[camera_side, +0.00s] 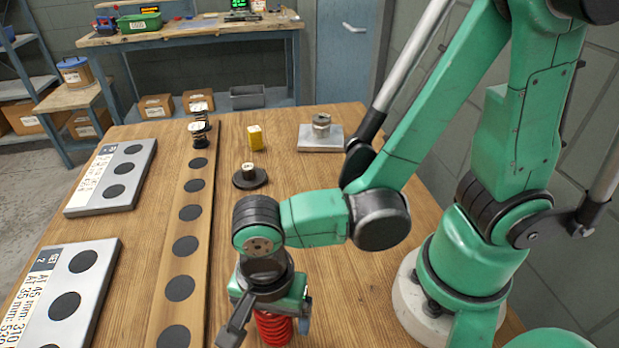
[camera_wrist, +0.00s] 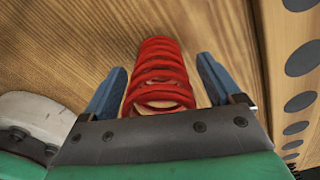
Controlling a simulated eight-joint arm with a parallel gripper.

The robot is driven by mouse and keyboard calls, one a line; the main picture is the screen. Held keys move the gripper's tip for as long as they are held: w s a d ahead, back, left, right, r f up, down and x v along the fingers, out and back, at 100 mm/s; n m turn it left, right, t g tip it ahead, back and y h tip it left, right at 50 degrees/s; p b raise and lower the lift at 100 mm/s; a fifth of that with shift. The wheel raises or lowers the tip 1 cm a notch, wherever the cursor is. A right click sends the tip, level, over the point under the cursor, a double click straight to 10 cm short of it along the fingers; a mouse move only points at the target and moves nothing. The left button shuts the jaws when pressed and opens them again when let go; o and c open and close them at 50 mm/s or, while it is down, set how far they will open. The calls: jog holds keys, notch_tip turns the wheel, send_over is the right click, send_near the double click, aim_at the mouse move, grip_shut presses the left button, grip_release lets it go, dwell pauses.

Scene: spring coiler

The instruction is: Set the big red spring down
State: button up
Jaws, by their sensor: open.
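The big red spring (camera_side: 274,329) is under my gripper (camera_side: 262,325) at the near edge of the side view, where my gripper hides its upper part. In the wrist view the red spring (camera_wrist: 158,72) lies between the two blue fingers of my gripper (camera_wrist: 160,82). The fingers are spread, with a gap showing on both sides of the spring. The spring looks to be on the wooden table (camera_side: 350,290), but its foot is not clear.
A wooden strip with a row of black discs (camera_side: 186,245) runs left of my gripper, with dark springs (camera_side: 199,137) at its far end. Two grey plates with black discs (camera_side: 112,180) lie further left. A black round stand (camera_side: 249,177), yellow block (camera_side: 254,136) and grey block (camera_side: 321,138) stand behind.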

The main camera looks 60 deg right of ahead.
jog(key=shift+r, duration=0.1)
notch_tip(320, 180, up, 12)
jog(key=w+d+n+t, duration=0.3)
jog(key=d+n, duration=0.3)
jog(key=d, duration=0.2)
jog(key=w+d+n+t, duration=0.4)
jog(key=w+d+n, duration=0.1)
jog(key=d+n, duration=0.2)
jog(key=shift+w+d+f+n, duration=0.2)
jog(key=shift+d+n, duration=0.1)
jog(key=shift+d, duration=0.2)
